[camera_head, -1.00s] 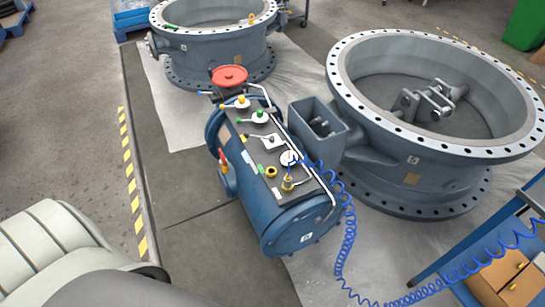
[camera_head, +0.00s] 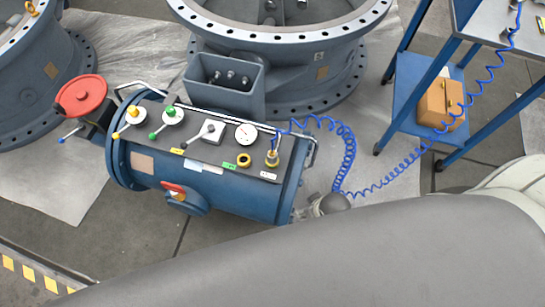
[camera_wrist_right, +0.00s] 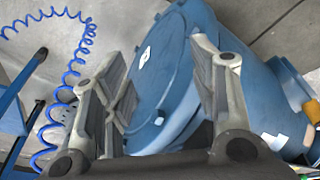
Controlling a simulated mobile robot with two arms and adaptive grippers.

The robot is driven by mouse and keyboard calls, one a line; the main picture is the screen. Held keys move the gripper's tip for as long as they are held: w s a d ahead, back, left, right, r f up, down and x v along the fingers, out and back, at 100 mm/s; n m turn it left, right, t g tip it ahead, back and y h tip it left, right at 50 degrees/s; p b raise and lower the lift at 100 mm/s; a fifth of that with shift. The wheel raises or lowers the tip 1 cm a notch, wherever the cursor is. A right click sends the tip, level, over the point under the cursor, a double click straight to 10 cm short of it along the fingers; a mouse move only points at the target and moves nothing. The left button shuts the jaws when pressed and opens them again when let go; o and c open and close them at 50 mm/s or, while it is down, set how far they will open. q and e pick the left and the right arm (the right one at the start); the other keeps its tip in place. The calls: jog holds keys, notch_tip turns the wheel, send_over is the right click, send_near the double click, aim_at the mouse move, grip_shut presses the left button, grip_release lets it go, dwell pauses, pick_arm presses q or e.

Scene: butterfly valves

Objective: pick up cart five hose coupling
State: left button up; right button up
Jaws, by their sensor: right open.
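The blue tank unit (camera_head: 225,195) lies on its side with a control panel on top. A brass coupling (camera_head: 272,158) stands upright at the panel's right end. A blue coiled hose (camera_head: 349,155) runs from it down to the right, then up past the blue-framed cart. My right gripper (camera_head: 330,203) is beside the tank's right end, below the coupling, mostly hidden by my arm. In the wrist view my right gripper (camera_wrist_right: 162,62) is open and empty, with the tank's end (camera_wrist_right: 165,80) behind the fingers; the hose (camera_wrist_right: 85,45) is left of them. The coupling is not visible there.
A red handwheel (camera_head: 81,96) is at the tank's left. Large grey flanged valve bodies (camera_head: 290,50) stand behind the tank. The blue-framed cart (camera_head: 402,90) with an orange-brown box (camera_head: 441,104) stands at the right. My arm covers the lower right.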

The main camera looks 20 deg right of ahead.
jog(key=w+a+r+n+t, duration=0.1)
jog(key=w+r+n+t, duration=0.25)
jog(key=w+r, duration=0.45)
jog(key=w+a+r+n+t+b, duration=0.15)
jog(key=w+r+t, duration=0.25)
jog(key=w+r, duration=0.45)
jog(key=w+a+r+n+t, duration=0.2)
jog(key=w+r+n+t, duration=0.3)
jog(key=r, duration=0.6)
jog(key=w+a+r+n+t+y, duration=0.35)
jog(key=a+r+n+y, duration=0.45)
jog(key=a+r+n, duration=0.4)
jog(key=s+a+n+g+y, duration=0.45)
jog(key=a+n+g, duration=0.25)
jog(key=n, duration=0.4)
jog(key=s+a+n+g+y, duration=0.4)
jog(key=a+n+g+y, duration=0.25)
jog(key=n, duration=0.35)
jog(key=n+g+h, duration=0.5)
jog(key=n+h, duration=1)
jog(key=h, duration=0.4)
send_over(272, 156)
jog(key=f, duration=2.1)
jog(key=shift+w, duration=0.35)
jog(key=f, duration=0.4)
jog(key=shift+d+f, duration=0.2)
jog(key=shift+f, duration=3.15)
pick_arm(q)
jog(key=shift+d+f, duration=0.6)
jog(key=shift+d, duration=0.25)
